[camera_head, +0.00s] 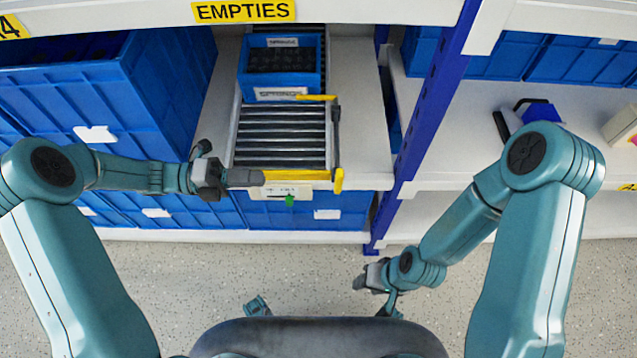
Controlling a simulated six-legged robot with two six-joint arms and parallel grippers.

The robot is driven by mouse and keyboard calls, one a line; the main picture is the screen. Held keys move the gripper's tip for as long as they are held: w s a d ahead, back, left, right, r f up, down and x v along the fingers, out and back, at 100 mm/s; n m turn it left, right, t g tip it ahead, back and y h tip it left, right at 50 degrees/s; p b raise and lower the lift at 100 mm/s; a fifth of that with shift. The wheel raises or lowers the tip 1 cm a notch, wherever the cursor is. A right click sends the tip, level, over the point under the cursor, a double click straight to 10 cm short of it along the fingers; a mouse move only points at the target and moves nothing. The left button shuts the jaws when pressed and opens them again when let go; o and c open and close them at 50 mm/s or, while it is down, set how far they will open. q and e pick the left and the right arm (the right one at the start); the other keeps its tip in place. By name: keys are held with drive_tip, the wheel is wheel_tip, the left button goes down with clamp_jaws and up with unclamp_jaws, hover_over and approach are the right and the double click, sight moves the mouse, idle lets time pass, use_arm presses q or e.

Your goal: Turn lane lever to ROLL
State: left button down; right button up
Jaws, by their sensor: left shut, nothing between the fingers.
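The roller lane (280,138) sits on the shelf, with a yellow front bar (280,175).
A blue bin (280,70) of dark parts stands at the lane's back, behind a yellow bar (315,97). Large blue crates (150,85) fill the left. A blue upright post (425,120) stands right of the lane. Bare shelf (362,100) lies between rod and post.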

use_arm(q)
drive_tip(key=shift+r, duration=0.1)
drive_tip(key=d+b, duration=0.3)
drive_tip(key=d, duration=1.1)
drive_tip(key=shift+b, duration=0.3)
